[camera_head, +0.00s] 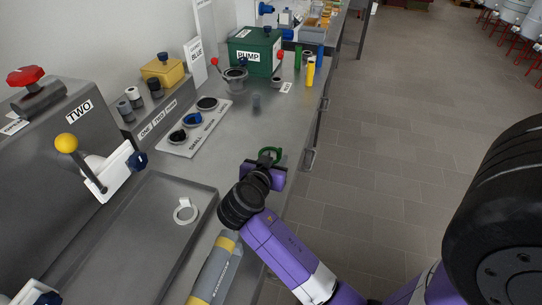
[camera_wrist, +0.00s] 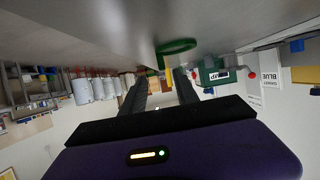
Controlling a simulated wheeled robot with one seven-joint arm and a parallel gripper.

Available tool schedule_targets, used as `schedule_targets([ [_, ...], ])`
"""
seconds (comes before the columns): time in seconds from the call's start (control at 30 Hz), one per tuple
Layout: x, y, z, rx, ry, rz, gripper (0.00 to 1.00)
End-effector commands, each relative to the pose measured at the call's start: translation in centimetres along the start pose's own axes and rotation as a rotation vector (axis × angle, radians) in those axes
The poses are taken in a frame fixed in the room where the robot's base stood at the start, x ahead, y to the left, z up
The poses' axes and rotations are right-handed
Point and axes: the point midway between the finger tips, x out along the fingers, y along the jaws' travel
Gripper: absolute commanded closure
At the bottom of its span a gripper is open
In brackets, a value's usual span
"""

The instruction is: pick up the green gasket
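The green gasket (camera_head: 270,155) is a ring near the right edge of the steel bench, just past my gripper in the head view. I cannot tell whether a fingertip touches the ring.
A grey tray (camera_head: 150,243) with a pale ring (camera_head: 185,211) lies left of my arm. A grey-yellow cylinder (camera_head: 217,265) lies close beside the arm.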

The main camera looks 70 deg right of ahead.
Motion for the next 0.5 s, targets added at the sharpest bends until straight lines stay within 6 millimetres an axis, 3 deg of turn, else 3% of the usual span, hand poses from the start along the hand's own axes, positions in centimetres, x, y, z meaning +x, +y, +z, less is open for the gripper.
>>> schedule_targets([
  [0.5,5.2,-0.3,-0.8,0.01,-0.001,0.003,0.64],
])
